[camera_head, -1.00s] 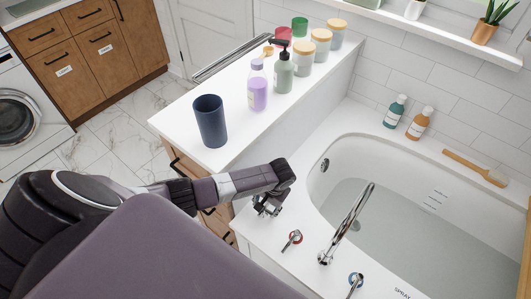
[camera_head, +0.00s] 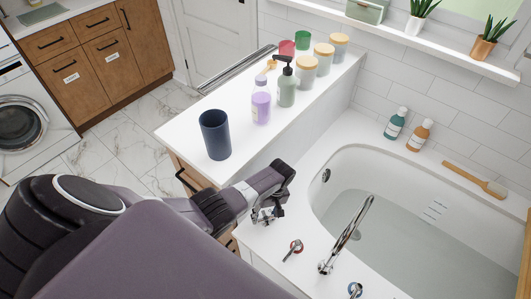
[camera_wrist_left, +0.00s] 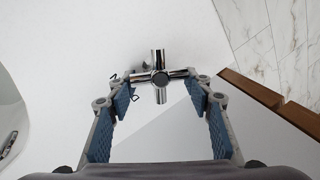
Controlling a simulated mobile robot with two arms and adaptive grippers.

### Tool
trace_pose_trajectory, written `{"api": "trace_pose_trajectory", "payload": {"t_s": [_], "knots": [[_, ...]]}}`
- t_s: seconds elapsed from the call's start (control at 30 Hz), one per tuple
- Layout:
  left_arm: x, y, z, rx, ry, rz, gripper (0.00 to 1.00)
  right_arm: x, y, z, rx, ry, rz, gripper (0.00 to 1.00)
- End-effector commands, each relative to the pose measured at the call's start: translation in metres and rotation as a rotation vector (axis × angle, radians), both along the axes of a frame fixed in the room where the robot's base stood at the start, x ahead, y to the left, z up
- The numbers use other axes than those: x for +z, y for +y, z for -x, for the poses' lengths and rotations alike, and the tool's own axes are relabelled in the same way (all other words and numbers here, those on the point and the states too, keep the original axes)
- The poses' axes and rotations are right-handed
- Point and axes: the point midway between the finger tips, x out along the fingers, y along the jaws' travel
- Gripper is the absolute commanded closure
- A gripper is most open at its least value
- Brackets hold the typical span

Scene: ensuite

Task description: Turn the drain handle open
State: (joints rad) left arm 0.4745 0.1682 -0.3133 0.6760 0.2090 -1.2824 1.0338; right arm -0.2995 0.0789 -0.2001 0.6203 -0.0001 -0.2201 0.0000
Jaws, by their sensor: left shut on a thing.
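My left gripper (camera_head: 267,214) is at the left end of the tub's rim, by the corner of the white counter. In the left wrist view the chrome cross-shaped drain handle (camera_wrist_left: 160,77) sits between my two blue-padded fingers (camera_wrist_left: 160,92). The fingers are closed around its side arms, though a little space seems to show beside the pads. In the head view my wrist and fingers cover most of the handle. My right gripper is not in view.
A red-ringed tap lever (camera_head: 293,248), a chrome spout (camera_head: 347,234) and a blue-ringed lever (camera_head: 355,289) stand right of the gripper. The filled bathtub (camera_head: 425,235) lies beyond. A dark cup (camera_head: 215,135) and a purple bottle (camera_head: 261,107) stand on the counter (camera_head: 184,128).

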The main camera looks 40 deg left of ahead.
Motion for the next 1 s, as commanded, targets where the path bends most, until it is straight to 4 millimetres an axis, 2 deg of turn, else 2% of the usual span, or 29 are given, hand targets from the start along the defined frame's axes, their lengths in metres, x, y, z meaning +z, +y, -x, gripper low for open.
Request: {"api": "trace_pose_trajectory", "payload": {"t_s": [0.5,1.0], "knots": [[0.0006,0.0014,0.0039,0.429,-0.001,0.002,0.77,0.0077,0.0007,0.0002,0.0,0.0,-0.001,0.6],[0.0001,0.002,0.0052,0.579,-0.002,0.001,0.77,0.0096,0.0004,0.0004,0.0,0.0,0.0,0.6]]}}
